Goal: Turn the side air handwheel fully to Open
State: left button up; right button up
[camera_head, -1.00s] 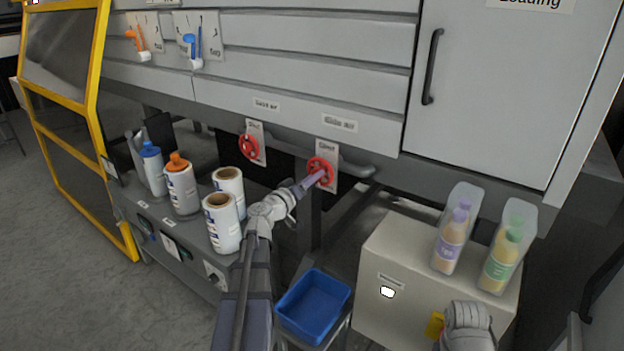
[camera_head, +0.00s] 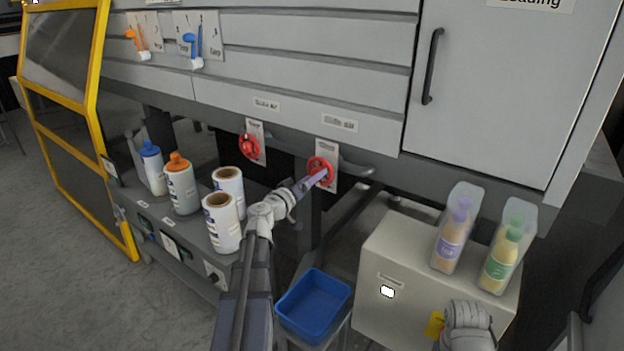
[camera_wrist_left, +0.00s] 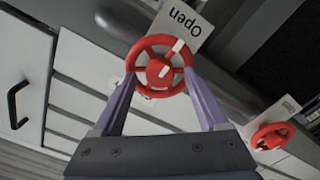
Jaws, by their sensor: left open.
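The side air handwheel (camera_head: 320,163) is a red wheel on a white plate, under a label (camera_head: 340,123) on the grey machine front. In the left wrist view the red handwheel (camera_wrist_left: 160,42) has a white mark on its upper right rim, beside a plate reading "Open" (camera_wrist_left: 180,20), seen upside down. My left gripper (camera_head: 317,178) is at this wheel. In the left wrist view the open fingers of my left gripper (camera_wrist_left: 160,75) stand on both sides of the wheel's rim; I cannot tell whether they touch it. My right gripper's fingers are not visible.
A second red handwheel (camera_head: 249,147) is to the left. A grey pipe (camera_head: 357,170) runs behind the wheels. Bottles and rolls stand on a grey bench (camera_head: 200,228). A blue bin (camera_head: 313,285) and a beige box (camera_head: 373,262) with two bottles are below.

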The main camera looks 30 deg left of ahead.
pick_arm(q)
jog(key=s, duration=0.7)
jog(key=shift+s+a, duration=0.3)
jog(key=shift+s, duration=0.05)
jog(key=shift+s, duration=0.1)
